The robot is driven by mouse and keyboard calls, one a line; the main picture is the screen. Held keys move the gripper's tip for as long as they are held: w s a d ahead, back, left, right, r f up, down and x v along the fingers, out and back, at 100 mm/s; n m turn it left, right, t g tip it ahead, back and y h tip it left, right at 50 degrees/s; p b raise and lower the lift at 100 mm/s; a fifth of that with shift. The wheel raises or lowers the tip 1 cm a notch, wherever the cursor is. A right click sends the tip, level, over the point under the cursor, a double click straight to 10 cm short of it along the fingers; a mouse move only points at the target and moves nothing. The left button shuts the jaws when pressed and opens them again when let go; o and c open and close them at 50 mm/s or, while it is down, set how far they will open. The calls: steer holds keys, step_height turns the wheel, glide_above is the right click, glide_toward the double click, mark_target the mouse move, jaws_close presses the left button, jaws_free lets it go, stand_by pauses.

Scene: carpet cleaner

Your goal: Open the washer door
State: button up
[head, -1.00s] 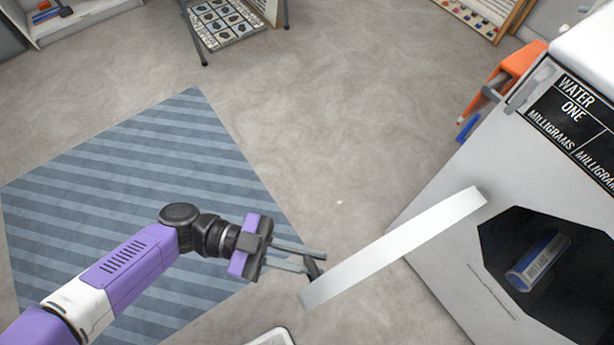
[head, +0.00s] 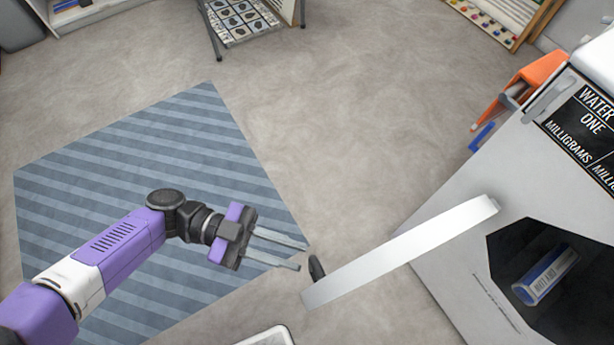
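A small dark handle (head: 316,268) sits near the door's outer end. My gripper (head: 302,256) is just left of the handle, with its two fingers spread apart and nothing between them. A small gap shows between the fingertips and the handle. A blue and white box or carton (head: 545,274) lies inside the washer opening.
A blue striped rug (head: 150,170) lies on the floor under my arm. An orange object (head: 520,92) stands beside the washer at the back. A rack with a patterned tray (head: 245,20) is at the top. The floor between rug and washer is clear.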

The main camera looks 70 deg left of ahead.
steer(key=v, duration=0.3)
steer(key=shift+a, duration=0.15)
stand_by(0.6)
